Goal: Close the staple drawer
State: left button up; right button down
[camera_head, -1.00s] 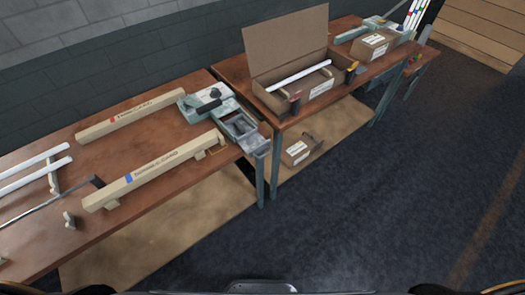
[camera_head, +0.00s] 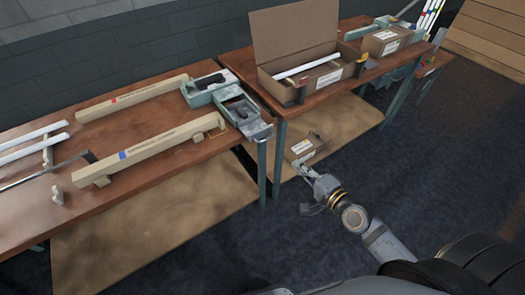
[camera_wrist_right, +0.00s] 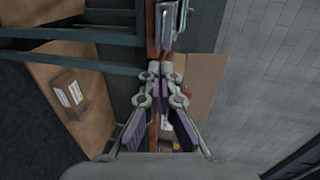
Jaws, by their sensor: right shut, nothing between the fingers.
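The staple drawer (camera_head: 240,112) is a grey-green tray at the right end of the left workbench. It is pulled out from its box (camera_head: 209,90) and sticks out past the bench's end. A grey metal part, likely the drawer (camera_wrist_right: 171,18), shows at the top of the right wrist view. My right gripper (camera_head: 300,168) is shut and empty, in front of the benches, to the right of and nearer than the drawer. The gripper (camera_wrist_right: 165,70) points towards that grey part, apart from it. My left gripper is out of view.
Two long wooden guards (camera_head: 150,150) and white tubes lie on the left bench (camera_head: 50,195). An open cardboard box (camera_head: 295,35) stands on the right bench. A small carton (camera_head: 305,147) sits on the lower shelf. The dark floor in front is clear.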

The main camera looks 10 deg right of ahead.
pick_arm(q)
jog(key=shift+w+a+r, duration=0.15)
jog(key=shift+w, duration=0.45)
pick_arm(e)
send_near(262, 130)
jog(key=w+f, duration=0.1)
jog(key=w+a+f, duration=0.1)
jog(key=f, duration=0.1)
jog(key=shift+w, duration=0.3)
jog(key=x, duration=0.3)
jog(key=r+b+x, duration=0.1)
jog(key=x, duration=0.2)
jog(key=r+x, duration=0.1)
jog(key=x, duration=0.2)
jog(key=shift+w+a+f, duration=0.1)
jog(key=shift+w, duration=0.2)
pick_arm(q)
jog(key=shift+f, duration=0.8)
pick_arm(e)
jog(key=shift+r, duration=0.25)
